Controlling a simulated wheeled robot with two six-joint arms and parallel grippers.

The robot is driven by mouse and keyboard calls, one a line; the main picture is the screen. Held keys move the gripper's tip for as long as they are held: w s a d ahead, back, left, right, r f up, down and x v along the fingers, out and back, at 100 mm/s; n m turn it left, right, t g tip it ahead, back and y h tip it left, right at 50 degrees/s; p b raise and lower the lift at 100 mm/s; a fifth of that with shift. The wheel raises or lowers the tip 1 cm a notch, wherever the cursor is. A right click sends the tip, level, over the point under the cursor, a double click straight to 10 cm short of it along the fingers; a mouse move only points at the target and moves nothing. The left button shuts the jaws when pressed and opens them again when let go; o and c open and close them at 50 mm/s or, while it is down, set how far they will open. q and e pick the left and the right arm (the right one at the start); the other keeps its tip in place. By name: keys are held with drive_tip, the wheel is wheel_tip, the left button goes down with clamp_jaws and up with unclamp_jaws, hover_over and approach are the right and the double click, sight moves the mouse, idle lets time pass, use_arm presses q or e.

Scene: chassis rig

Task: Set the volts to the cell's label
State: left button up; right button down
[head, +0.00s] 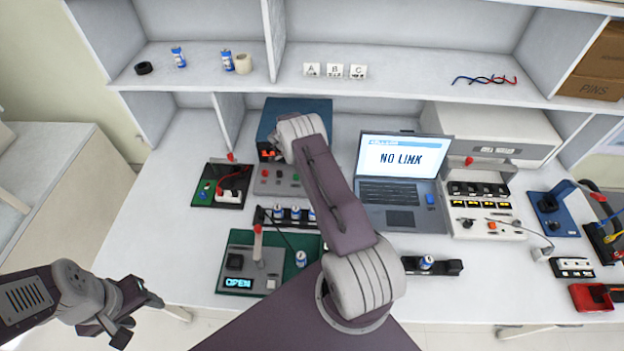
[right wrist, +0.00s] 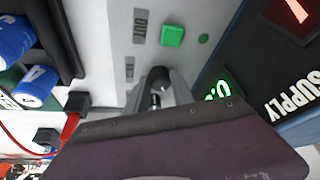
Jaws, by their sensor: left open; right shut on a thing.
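The power supply (head: 313,108) is a blue box with a grey control panel (head: 266,183) in front, mostly behind my right arm in the head view. In the right wrist view, my right gripper (right wrist: 157,100) is shut on a dark knob (right wrist: 158,76) on the panel. A green button (right wrist: 172,35) by the label OUT and a green-lit display (right wrist: 217,91) are beside it; the digits are partly hidden. Blue-and-white cells (right wrist: 35,85) stand at the left there; their labels are unreadable. My left gripper (head: 132,312) is open and empty, off the bench at lower left.
A green tester board (head: 233,261) reads OPEN, with a cell (head: 300,258) at its right. A cell rack (head: 262,215) stands behind it. A laptop (head: 402,165) shows NO LINK. Another cell (head: 427,262) stands in a black holder.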

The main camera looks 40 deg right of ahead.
drive_tip(key=shift+w+m+g+b, duration=0.1)
drive_tip(key=shift+m+g+b, duration=0.35)
drive_tip(key=shift+m, duration=0.55)
drive_tip(key=shift+d+r, duration=0.1)
drive_tip(key=c, duration=1.1)
unclamp_jaws()
